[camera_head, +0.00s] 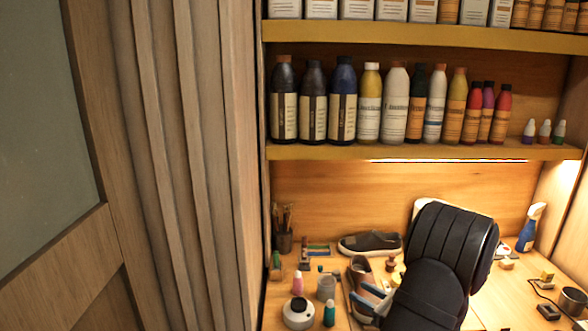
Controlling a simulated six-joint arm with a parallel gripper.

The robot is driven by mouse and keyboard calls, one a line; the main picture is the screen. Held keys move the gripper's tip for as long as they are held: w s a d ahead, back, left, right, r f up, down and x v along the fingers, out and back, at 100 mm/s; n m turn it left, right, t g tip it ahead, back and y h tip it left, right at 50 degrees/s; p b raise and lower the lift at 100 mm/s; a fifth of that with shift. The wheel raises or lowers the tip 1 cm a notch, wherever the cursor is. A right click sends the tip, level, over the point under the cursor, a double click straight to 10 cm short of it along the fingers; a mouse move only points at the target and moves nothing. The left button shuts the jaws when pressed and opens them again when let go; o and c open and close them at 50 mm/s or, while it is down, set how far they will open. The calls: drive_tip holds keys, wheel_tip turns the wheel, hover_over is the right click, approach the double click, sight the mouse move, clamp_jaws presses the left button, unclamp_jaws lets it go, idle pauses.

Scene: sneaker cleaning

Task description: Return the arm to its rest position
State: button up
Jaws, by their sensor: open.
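My black arm (436,262) rises from the bottom edge at the right of centre, its bent elbow in front of the workbench. I cannot make out my gripper; the arm's own links hide the area where its end would be. A pale and blue item (372,302) shows beside the arm's left edge, partly covered, and I cannot tell what it is. A dark grey sneaker (370,244) with a pale sole lies at the back of the bench. A brownish shoe (361,272) stands left of the arm.
A round white device (298,313), small bottles (329,313) and a brush cup (284,238) crowd the bench's left. A blue spray bottle (531,228) and a dark cup (572,301) stand right. Bottles fill the shelf (330,152) above. Some bench right of my arm is bare.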

drive_tip(key=s+a+f+n+g+y, duration=0.5)
drive_tip(key=s+a+f+n+g, duration=0.3)
drive_tip(key=s+g, duration=0.3)
drive_tip(key=s+d+f+n+g+h, duration=0.1)
drive_tip(key=s+f+n+g+h, duration=0.1)
drive_tip(key=s+n+g+h, duration=0.2)
drive_tip(key=s+d+f+n+g+h, duration=0.1)
drive_tip(key=s+d+n+g+h, duration=0.1)
drive_tip(key=s+n+g+h, duration=0.3)
drive_tip(key=shift+s+f+n+g, duration=0.35)
drive_tip(key=shift+s+n+g, duration=1.75)
drive_tip(key=shift+g, duration=2.2)
drive_tip(key=shift+w, duration=0.1)
